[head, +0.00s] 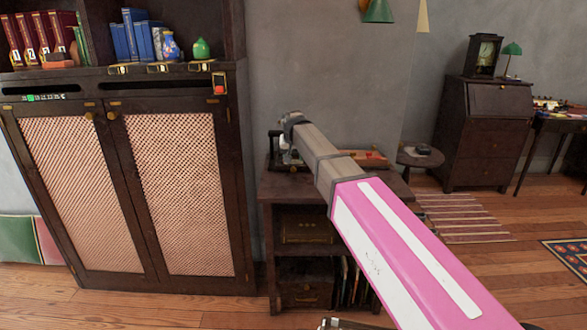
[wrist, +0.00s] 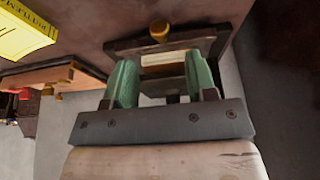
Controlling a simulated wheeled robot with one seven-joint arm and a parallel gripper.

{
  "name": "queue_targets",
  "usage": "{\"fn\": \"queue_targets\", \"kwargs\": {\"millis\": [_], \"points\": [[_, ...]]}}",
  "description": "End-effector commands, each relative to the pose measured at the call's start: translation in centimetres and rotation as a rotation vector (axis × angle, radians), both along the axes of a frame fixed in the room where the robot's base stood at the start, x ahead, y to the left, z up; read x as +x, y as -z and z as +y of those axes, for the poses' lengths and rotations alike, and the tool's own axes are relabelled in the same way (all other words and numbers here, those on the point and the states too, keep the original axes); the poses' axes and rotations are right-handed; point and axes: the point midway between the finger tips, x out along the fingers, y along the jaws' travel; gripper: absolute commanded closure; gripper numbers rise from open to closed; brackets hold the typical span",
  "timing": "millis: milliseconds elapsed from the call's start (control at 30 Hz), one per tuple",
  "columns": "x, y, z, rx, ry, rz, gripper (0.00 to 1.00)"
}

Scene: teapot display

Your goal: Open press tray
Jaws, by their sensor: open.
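My gripper (wrist: 163,72) shows in the wrist view with its two green fingers spread apart. A dark wooden tray-like piece (wrist: 205,42) with a brass knob (wrist: 159,30) lies just beyond the fingertips. I cannot tell for certain that it is the press tray, or whether the fingers touch it. A pale block-like piece (wrist: 163,59) shows between the fingers. In the head view my arm reaches over a dark low cabinet (head: 268,200), and its end is small beside a partly hidden device (head: 283,150) on the cabinet top.
A yellow book (wrist: 22,38) and a wooden board (wrist: 45,76) lie at the left in the wrist view. A tall cabinet with lattice doors (head: 187,190) stands left in the head view. A round side table (head: 420,160) stands right of the low cabinet. Floor shows at the right.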

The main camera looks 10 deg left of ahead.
Motion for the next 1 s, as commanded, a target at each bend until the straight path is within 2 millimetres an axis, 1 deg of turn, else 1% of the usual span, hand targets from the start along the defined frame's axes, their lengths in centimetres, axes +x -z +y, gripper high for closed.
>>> {"fn": "queue_targets", "kwargs": {"millis": [33,200,400,600,833,867,900,967,1000], "points": [[0.5,1.0,0.1,-0.002,0.000,0.003,0.48],[1.6,3.7,0.4,0.000,0.000,0.002,0.48],[2.4,5.9,0.6,0.000,0.000,0.001,0.48],[2.7,6.6,0.6,0.000,0.000,0.000,0.48],[2.7,6.6,0.6,0.000,0.000,0.000,0.48],[2.7,6.6,0.6,0.000,0.000,0.000,0.55],[2.7,6.6,0.6,0.000,0.000,0.000,0.68],[2.7,6.6,0.6,0.000,0.000,0.000,0.87],[2.7,6.6,0.6,0.000,0.000,0.000,1.00]]}}
